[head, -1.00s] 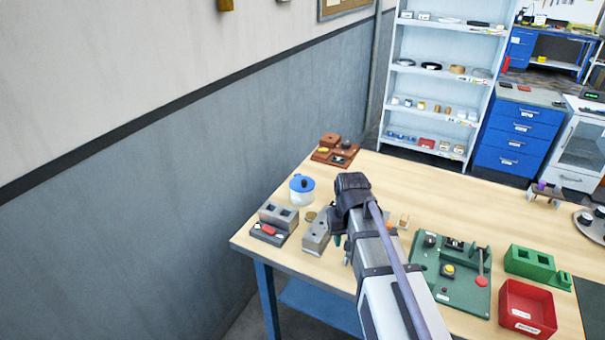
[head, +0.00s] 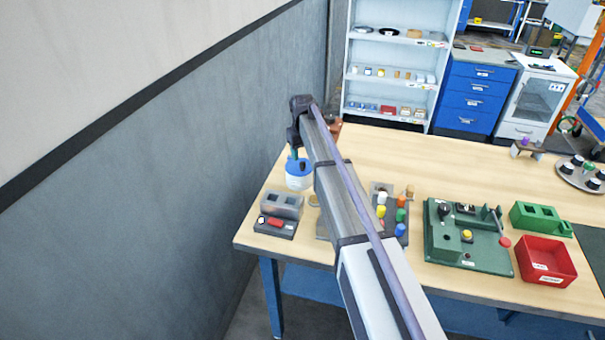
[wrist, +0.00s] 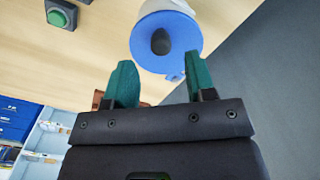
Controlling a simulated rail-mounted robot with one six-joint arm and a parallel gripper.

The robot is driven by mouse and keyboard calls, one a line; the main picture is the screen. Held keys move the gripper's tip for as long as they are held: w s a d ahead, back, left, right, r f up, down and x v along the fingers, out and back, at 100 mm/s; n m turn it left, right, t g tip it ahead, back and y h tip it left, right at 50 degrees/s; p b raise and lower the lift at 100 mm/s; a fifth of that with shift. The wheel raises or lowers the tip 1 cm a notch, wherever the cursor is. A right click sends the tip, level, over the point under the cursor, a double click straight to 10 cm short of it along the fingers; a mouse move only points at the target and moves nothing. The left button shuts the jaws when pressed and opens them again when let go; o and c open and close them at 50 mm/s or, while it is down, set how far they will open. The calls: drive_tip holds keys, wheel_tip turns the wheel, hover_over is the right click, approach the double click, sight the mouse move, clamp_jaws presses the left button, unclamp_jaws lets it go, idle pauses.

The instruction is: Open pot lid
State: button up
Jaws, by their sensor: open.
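The pot (head: 299,181) is white with a blue lid and stands on the table at the far left, near the wall. In the wrist view the blue lid (wrist: 185,30) has a dark oval knob (wrist: 161,41) at its middle, and the lid lies on the pot. My gripper (wrist: 158,75) is open, with its two green fingers apart and nothing between them. The knob lies ahead of the gap between the fingertips.
A grey block with a red piece (head: 276,222) stands in front of the pot. A rack of coloured pegs (head: 393,212) and a green fixture board (head: 470,240) lie to the right, with a red bin (head: 545,262) beyond. The wall is close on the left. The table's back middle is clear.

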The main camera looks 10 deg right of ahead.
sight(302, 162)
wheel_tip(302, 162, down, 5)
drive_tip(key=b, duration=0.3)
drive_tip(key=shift+r, duration=0.1)
clamp_jaws()
